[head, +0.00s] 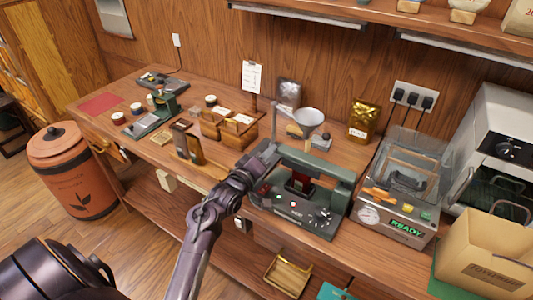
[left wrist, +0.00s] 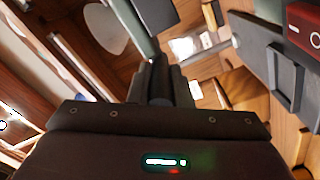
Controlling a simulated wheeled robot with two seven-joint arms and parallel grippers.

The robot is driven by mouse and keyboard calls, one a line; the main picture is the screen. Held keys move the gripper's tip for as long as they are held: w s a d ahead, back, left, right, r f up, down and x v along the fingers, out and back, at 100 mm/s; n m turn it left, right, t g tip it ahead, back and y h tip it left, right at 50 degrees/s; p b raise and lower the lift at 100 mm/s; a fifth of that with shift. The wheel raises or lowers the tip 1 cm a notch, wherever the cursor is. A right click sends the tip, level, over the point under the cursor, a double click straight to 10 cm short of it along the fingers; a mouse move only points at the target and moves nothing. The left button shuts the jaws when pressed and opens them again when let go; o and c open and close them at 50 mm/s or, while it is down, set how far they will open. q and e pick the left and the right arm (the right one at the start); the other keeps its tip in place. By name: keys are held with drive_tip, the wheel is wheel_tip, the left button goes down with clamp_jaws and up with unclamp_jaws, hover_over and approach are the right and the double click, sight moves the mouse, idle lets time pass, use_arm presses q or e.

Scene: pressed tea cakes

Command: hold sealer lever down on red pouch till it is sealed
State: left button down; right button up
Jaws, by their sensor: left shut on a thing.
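The dark green sealer (head: 290,215) stands at the front edge of the counter, with lit lamps and knobs on its front. Its green lever (head: 320,165) lies across the top; I cannot tell whether it is fully down. The red pouch (head: 299,182) shows as a small dark-red patch under the lever, mostly hidden. My left gripper (head: 262,157) is at the left end of the lever and shut on it. In the left wrist view the closed fingers (left wrist: 160,85) meet the grey-green lever bar (left wrist: 138,25). My right gripper is not in view.
A clear-lidded machine (head: 400,190) with a green READY display stands right of the sealer, beside a cardboard box (head: 485,255). A funnel (head: 308,118) and gold pouch (head: 364,120) stand behind. Wooden holders (head: 228,130) and a scale-like device (head: 152,120) are on the left.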

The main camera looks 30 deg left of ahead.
use_arm(q)
drive_tip(key=shift+d+f, duration=0.15)
drive_tip(key=shift+f, duration=0.1)
drive_tip(key=c, duration=1.6)
unclamp_jaws()
drive_tip(key=shift+c, duration=0.2)
drive_tip(key=o, duration=0.3)
drive_tip(key=shift+w+f, duration=0.1)
drive_tip(key=shift+s+f, duration=0.15)
drive_tip(key=shift+s, duration=0.2)
drive_tip(key=s, duration=0.2)
drive_tip(key=s+b, duration=0.1)
drive_tip(key=s, duration=0.1)
drive_tip(key=s+a+b, duration=0.1)
drive_tip(key=s, duration=0.2)
drive_tip(key=shift+s+r, duration=0.1)
drive_tip(key=shift+r, duration=0.1)
